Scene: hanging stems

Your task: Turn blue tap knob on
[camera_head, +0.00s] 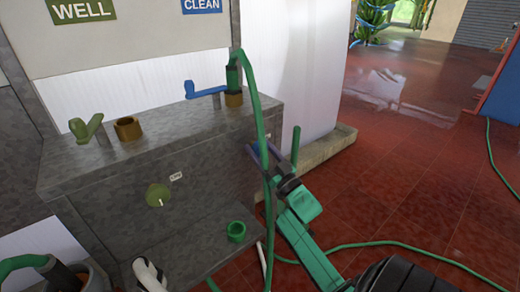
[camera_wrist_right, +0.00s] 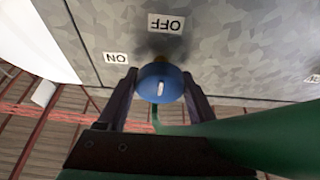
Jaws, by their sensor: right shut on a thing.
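The blue tap knob (camera_wrist_right: 160,84) is on the side of the grey stone counter in the right wrist view. It is round, with a small white mark on its face. An OFF label (camera_wrist_right: 166,23) is above it in that view and an ON label (camera_wrist_right: 116,58) is to its left. My right gripper (camera_wrist_right: 160,92) has its dark fingers on both sides of the knob, shut on it. My left gripper is not in view.
The grey counter (camera_head: 120,178) carries a blue spout lever (camera_head: 205,91) and a green lever (camera_head: 86,129). A green knob (camera_head: 158,195) is on its front. A green hose (camera_head: 262,103) hangs close to my right gripper. Red tiled floor (camera_head: 400,195) is open to the right.

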